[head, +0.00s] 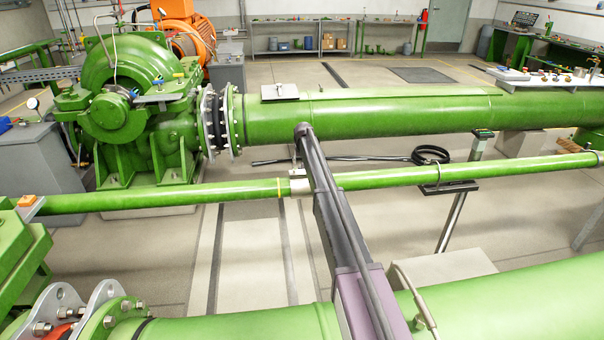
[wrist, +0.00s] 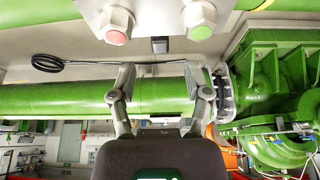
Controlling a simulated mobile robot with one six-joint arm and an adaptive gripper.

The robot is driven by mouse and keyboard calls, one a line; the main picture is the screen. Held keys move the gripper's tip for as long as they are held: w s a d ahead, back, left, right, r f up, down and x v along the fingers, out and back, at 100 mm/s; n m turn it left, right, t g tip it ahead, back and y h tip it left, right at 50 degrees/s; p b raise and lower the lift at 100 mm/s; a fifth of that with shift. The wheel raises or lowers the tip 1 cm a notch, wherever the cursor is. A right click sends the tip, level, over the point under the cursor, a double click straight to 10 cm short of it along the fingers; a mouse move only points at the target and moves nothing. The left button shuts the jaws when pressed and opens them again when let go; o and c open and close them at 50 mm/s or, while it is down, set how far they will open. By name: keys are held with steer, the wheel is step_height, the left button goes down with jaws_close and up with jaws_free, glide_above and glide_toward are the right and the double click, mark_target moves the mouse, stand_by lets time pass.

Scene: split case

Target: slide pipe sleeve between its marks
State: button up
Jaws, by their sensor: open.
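The pipe sleeve (head: 301,187) is a short pale metal collar on the thin green pipe (head: 220,194). A yellow ring mark (head: 279,188) is close to its left end; my arm hides the pipe just right of the sleeve, and no second mark is distinguishable. In the wrist view, a pale piece (wrist: 158,20) with two hex heads, one red-faced and one green-faced, crosses the top; it seems to be the sleeve. My gripper (wrist: 165,82) is open, with nothing held between its fingers; they look apart from the pale piece. The arm mostly hides it in the head view.
A thick green pipe (head: 380,112) runs behind the thin one to a green pump (head: 130,110). A post (head: 462,200) with a bracket stands under the thin pipe at right. Another large green pipe (head: 500,295) lies in front. A black cable coil (head: 430,155) is on the floor.

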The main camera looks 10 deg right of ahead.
steer(key=shift+b+x, duration=2.3)
steer(key=shift+x, duration=0.5)
jaws_close()
